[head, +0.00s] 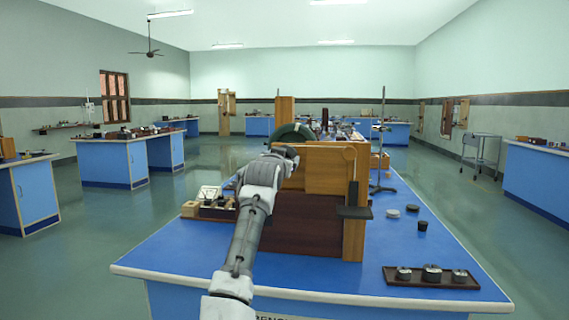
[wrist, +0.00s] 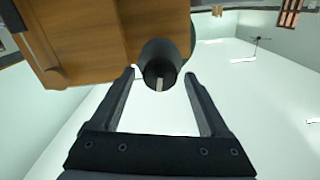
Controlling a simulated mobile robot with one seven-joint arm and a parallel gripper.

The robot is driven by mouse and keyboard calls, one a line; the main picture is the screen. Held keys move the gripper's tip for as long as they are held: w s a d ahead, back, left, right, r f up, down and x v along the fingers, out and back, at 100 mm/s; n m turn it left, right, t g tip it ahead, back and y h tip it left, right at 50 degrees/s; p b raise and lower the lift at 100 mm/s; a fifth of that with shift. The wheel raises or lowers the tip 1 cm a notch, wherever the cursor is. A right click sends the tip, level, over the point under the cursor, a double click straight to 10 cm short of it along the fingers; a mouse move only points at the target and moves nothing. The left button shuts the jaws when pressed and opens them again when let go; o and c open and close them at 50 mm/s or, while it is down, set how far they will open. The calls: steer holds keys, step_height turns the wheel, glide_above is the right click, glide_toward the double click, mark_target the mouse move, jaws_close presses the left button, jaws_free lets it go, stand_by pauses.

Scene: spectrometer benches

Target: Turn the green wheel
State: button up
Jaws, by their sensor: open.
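A dark green rounded shape (head: 291,131), which looks like the upper part of a wheel, shows above the wooden apparatus (head: 328,170) on the near bench in the head view. Its lower part is hidden behind my arm and the wood. My gripper (head: 290,153) is at the upper left of the apparatus. In the wrist view my gripper (wrist: 160,73) is open, with a dark round knob (wrist: 160,62) with a pale slot between and just beyond its fingertips. I cannot tell whether the fingers touch the knob, or see its colour as green.
The blue bench (head: 190,262) carries a tray of small weights (head: 432,276), a metal stand (head: 381,150) and small round pieces (head: 393,213) to the right. A box of parts (head: 213,203) stands left of the apparatus. A dark ledge (head: 354,212) juts from its front.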

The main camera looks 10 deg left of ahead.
steer(key=s+b, duration=0.1)
steer(key=s, duration=0.2)
steer(key=shift+b, duration=0.35)
